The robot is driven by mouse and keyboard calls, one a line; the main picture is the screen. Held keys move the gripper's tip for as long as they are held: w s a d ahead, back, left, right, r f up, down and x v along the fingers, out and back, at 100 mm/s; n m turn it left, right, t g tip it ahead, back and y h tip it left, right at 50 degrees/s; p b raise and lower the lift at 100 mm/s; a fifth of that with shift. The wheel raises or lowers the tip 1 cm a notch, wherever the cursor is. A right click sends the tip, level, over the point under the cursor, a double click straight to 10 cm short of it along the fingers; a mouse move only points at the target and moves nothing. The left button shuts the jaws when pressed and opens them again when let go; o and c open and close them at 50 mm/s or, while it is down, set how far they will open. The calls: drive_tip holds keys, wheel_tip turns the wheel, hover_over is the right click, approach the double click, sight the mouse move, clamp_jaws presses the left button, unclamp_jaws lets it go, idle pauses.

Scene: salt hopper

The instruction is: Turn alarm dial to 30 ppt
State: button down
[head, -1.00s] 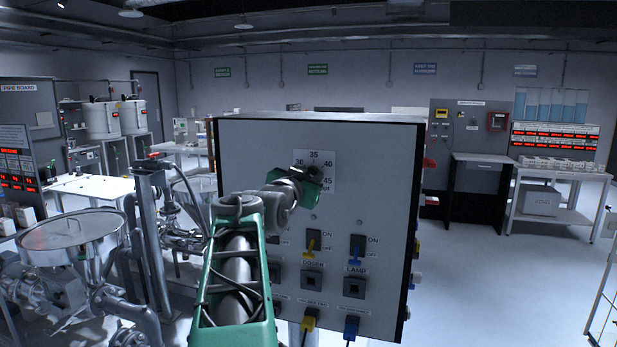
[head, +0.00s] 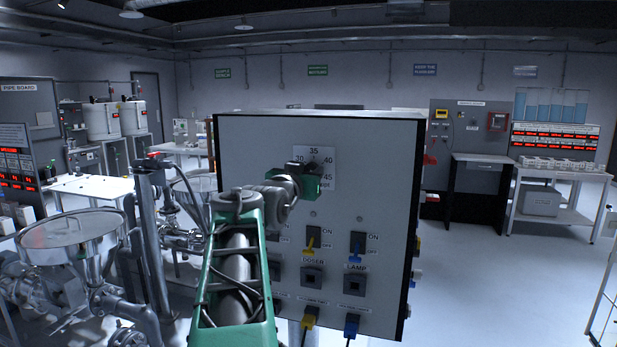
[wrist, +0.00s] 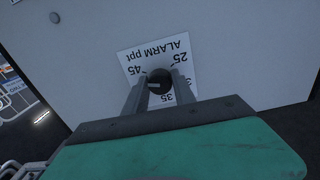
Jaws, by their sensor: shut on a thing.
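The alarm dial (wrist: 160,76) is a dark round knob on a white scale plate (wrist: 137,57) marked "ALARM ppt", seen upside down in the wrist view. The 25, 35 and 45 marks show; the fingers partly cover the rest. My gripper (wrist: 158,87) is shut on the knob, one finger on each side. A light pointer mark lies on the knob's left side in that view, on the 45 side; its exact reading is unclear. In the head view my gripper (head: 312,178) hides the knob and part of the scale plate (head: 316,155).
A steel hopper (head: 70,230) and pipework stand at the left. The floor at the right is clear.

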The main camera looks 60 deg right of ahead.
drive_tip(key=n, duration=1.2)
drive_tip(key=n+t, duration=0.1)
drive_tip(key=n, duration=1.2)
drive_tip(key=shift+s+r, duration=0.2)
drive_tip(key=n+p, duration=0.1)
drive_tip(key=n, duration=0.3)
drive_tip(key=shift+n, duration=0.3)
drive_tip(key=n+p, duration=0.1)
drive_tip(key=n, duration=0.3)
drive_tip(key=shift+w, duration=0.1)
drive_tip(key=shift+n, duration=0.3)
drive_tip(key=c, duration=1)
unclamp_jaws()
drive_tip(key=shift+c, duration=0.2)
